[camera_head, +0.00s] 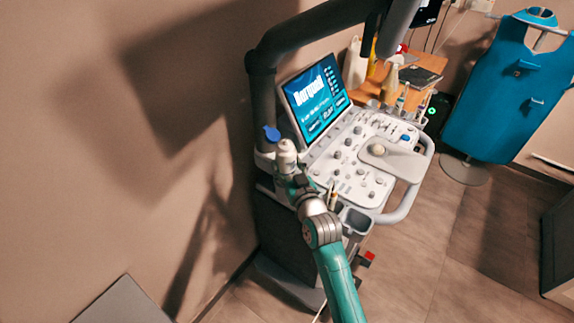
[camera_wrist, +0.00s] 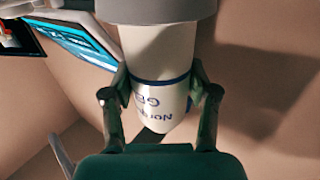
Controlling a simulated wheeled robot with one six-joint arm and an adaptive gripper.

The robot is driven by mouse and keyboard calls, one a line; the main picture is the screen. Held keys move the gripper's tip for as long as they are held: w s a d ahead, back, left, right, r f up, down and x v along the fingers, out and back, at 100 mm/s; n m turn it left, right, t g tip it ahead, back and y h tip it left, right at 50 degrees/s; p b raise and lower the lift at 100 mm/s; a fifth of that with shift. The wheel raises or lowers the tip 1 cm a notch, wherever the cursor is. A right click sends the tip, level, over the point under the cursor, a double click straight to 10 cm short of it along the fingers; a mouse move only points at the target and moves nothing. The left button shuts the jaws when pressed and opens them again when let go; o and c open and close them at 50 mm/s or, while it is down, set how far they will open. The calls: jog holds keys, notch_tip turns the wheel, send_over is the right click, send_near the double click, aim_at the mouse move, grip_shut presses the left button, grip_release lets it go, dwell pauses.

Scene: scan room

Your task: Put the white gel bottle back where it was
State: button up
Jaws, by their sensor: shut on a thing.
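The white gel bottle (camera_head: 287,158) stands roughly upright at the left side of the ultrasound console (camera_head: 345,190), beside the screen. My gripper (camera_head: 296,184) reaches it from the front and below, and hides its lower part. In the wrist view the picture is inverted, with the bottle's blue lettering upside down. There my gripper (camera_wrist: 160,98) has one finger on each side of the bottle (camera_wrist: 158,55) and is shut on it. A grey rounded part (camera_wrist: 158,9) covers the bottle's end at the top of the wrist view. I cannot tell whether the bottle rests in it.
The lit screen (camera_head: 316,98) is close to the right of the bottle, with a dark support arm (camera_head: 262,95) behind. A blue-topped item (camera_head: 271,133) is just left of it. A wooden table (camera_head: 425,63) with several items stands behind. The wall is close on the left.

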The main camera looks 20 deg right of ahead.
jog(key=shift+f, duration=0.3)
jog(key=o, duration=0.7)
jog(key=shift+o, duration=0.2)
jog(key=shift+s+r, duration=0.1)
jog(key=shift+r, duration=0.25)
jog(key=s, duration=1.1)
jog(key=shift+s+d, duration=0.3)
jog(key=shift+s, duration=0.1)
